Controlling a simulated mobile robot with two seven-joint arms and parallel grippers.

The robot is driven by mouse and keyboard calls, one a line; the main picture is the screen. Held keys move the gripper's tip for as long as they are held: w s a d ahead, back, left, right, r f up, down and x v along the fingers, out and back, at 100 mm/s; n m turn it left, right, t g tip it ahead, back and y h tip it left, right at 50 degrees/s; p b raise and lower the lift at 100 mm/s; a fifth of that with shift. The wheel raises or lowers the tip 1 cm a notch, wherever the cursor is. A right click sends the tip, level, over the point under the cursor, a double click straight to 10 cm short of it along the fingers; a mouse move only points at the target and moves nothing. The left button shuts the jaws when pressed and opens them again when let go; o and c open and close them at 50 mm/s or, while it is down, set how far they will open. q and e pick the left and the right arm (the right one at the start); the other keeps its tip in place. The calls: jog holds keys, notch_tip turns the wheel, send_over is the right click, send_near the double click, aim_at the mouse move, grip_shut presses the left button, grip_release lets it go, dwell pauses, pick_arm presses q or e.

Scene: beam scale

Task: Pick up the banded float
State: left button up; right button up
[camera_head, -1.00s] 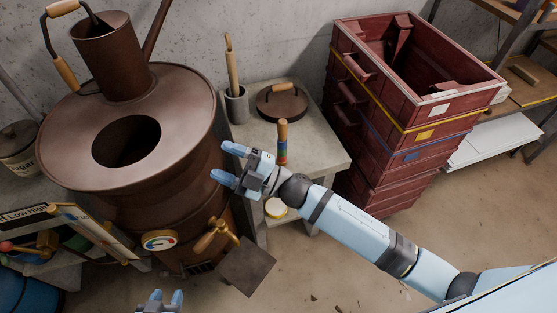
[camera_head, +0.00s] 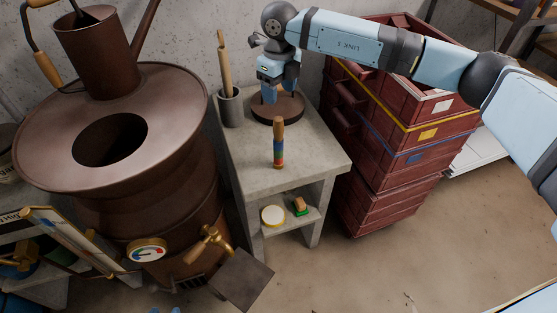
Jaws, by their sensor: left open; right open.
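The banded float (camera_head: 278,145), a wooden stick with coloured bands round its lower part, stands upright on the concrete stand (camera_head: 240,175). My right gripper (camera_head: 277,92) is open and points down over the dark round lid (camera_head: 290,114), behind the float and apart from it. The gripper hides the lid's wooden handle; I cannot tell whether the fingers touch the lid. My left gripper (camera_head: 166,310) shows only its blue fingertips at the bottom edge, apart and empty, far from the float.
A grey cup (camera_head: 230,108) with wooden sticks stands left of the lid. A large brown still (camera_head: 180,110) stands to the left, stacked red crates (camera_head: 400,165) to the right. The lower shelf holds a round yellow-rimmed item (camera_head: 272,216) and a small brush-like item (camera_head: 301,206).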

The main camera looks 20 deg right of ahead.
aim_at(279, 128)
notch_tip(279, 128, down, 8)
jog(key=shift+w+f+p, duration=0.1)
jog(key=shift+f+p, duration=0.05)
jog(key=shift+p, duration=0.3)
jog(key=shift+w+d+f+p, duration=0.15)
jog(key=shift+f+p, duration=0.4)
jog(key=shift+f, duration=2.05)
jog(key=c, duration=1.1)
grip_shut()
jog(key=shift+r, duration=0.1)
